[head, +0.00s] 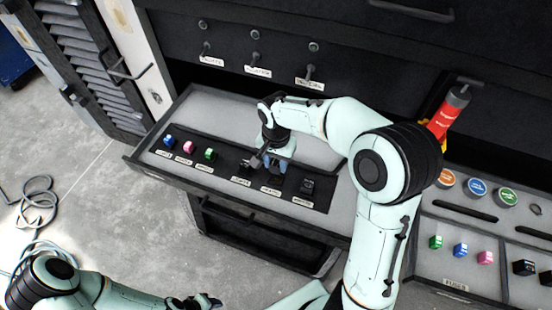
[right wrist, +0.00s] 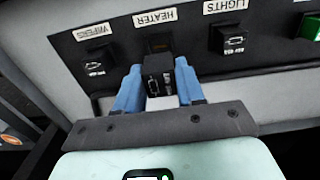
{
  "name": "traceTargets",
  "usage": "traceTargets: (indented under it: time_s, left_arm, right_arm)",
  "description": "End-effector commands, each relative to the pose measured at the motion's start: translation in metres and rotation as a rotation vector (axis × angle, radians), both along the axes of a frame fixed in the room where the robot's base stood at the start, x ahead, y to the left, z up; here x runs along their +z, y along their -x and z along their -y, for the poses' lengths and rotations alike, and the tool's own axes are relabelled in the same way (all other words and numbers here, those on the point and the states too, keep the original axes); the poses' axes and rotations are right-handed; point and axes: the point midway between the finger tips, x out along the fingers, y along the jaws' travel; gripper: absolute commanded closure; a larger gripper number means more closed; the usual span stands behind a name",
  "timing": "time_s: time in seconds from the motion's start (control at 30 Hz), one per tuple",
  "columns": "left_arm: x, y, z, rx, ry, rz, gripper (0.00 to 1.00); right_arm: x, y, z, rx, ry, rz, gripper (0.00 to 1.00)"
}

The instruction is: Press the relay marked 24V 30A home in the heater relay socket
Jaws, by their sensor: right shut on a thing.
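My right gripper (head: 276,164) is over the black socket panel in the pulled-out drawer. In the right wrist view its blue fingers (right wrist: 158,72) are shut on a black relay (right wrist: 159,82), with a pale symbol on its face. The relay is in front of the socket labelled HEATER (right wrist: 158,44), whose brownish inside shows past it. I cannot tell whether the relay touches the socket. Its rating is too small to read. My left gripper (head: 206,301) is low in the head view, away from the drawer; its jaws are unclear.
Black relays sit at WIPERS (right wrist: 94,62) and LIGHTS (right wrist: 233,42), either side of the heater socket. Blue (head: 168,141), pink (head: 188,147) and green (head: 210,154) pieces stand farther left on the panel. A red-and-black canister (head: 447,112) and round tins (head: 477,187) stand at right.

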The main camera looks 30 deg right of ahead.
Motion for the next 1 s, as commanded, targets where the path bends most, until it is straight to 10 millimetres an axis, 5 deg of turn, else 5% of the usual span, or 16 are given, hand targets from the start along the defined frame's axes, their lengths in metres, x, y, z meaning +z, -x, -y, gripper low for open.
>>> traceTargets:
  time_s: [0.5,1.0]
  left_arm:
    - [-0.028,0.025,0.0,0.0,0.0,-0.028,0.57]
    - [-0.028,0.025,0.0,0.0,0.0,-0.028,0.57]
  right_arm:
    - [-0.041,0.001,0.0,-0.001,-0.001,-0.001,0.92]
    - [-0.044,0.0,0.0,-0.001,-0.001,0.002,0.92]
